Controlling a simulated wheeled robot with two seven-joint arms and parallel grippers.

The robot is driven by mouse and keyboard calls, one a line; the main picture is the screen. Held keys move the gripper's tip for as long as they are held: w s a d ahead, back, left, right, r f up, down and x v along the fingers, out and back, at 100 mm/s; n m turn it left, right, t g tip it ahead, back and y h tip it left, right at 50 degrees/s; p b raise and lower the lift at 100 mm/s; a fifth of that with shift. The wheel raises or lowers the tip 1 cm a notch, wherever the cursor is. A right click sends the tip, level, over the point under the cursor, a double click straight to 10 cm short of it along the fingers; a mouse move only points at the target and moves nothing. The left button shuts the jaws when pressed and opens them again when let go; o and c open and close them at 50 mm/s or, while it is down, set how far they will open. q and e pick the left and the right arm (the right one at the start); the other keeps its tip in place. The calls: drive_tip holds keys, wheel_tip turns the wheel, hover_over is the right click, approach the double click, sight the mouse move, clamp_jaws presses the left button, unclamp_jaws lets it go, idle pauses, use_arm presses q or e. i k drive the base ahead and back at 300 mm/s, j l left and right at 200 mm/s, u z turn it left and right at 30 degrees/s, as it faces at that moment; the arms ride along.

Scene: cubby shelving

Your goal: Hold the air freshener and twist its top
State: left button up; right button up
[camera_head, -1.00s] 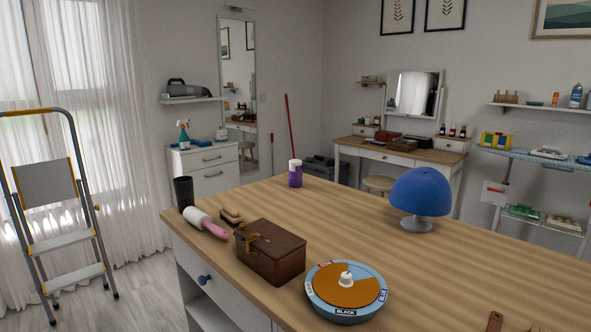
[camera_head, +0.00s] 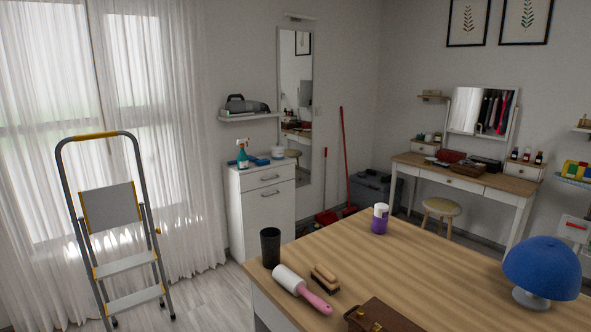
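A purple can with a white top (camera_head: 380,218) stands upright near the far edge of the wooden table. It looks like the air freshener, but its label is too small to read. Neither of my grippers is in view.
The wooden table (camera_head: 440,262) also holds a black cup (camera_head: 270,247), a lint roller (camera_head: 300,289), a brush (camera_head: 325,278), a brown box (camera_head: 385,317) and a blue domed object (camera_head: 542,268). A stepladder (camera_head: 112,225) stands left.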

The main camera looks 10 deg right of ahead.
sight(379, 208)
drive_tip(key=i+j+u, duration=0.3)
drive_tip(key=i, duration=0.2)
drive_tip(key=i+j+u, duration=0.3)
drive_tip(key=i, duration=0.25)
drive_tip(key=i+u, duration=0.3)
drive_tip(key=i, duration=0.25)
drive_tip(key=i+z, duration=0.45)
drive_tip(key=i+j+z, duration=0.1)
drive_tip(key=i+z, duration=0.35)
drive_tip(key=i, duration=0.25)
drive_tip(key=i+j+z, duration=0.4)
drive_tip(key=i, duration=0.15)
drive_tip(key=i+l+z, duration=0.1)
drive_tip(key=i+z, duration=0.15)
drive_tip(key=z, duration=0.2)
drive_tip(key=i+z, duration=0.25)
drive_tip(key=z, duration=0.2)
drive_tip(key=i+z, duration=0.25)
drive_tip(key=z, duration=0.2)
drive_tip(key=i+j+z, duration=0.15)
drive_tip(key=z, duration=0.3)
drive_tip(key=i+j+z, duration=0.25)
drive_tip(key=z, duration=0.25)
drive_tip(key=i+j+z, duration=0.15)
drive_tip(key=j+z, duration=0.15)
drive_tip(key=z, duration=0.15)
drive_tip(key=i+j+z, duration=0.1)
drive_tip(key=j+z, duration=0.35)
drive_tip(key=l, duration=0.1)
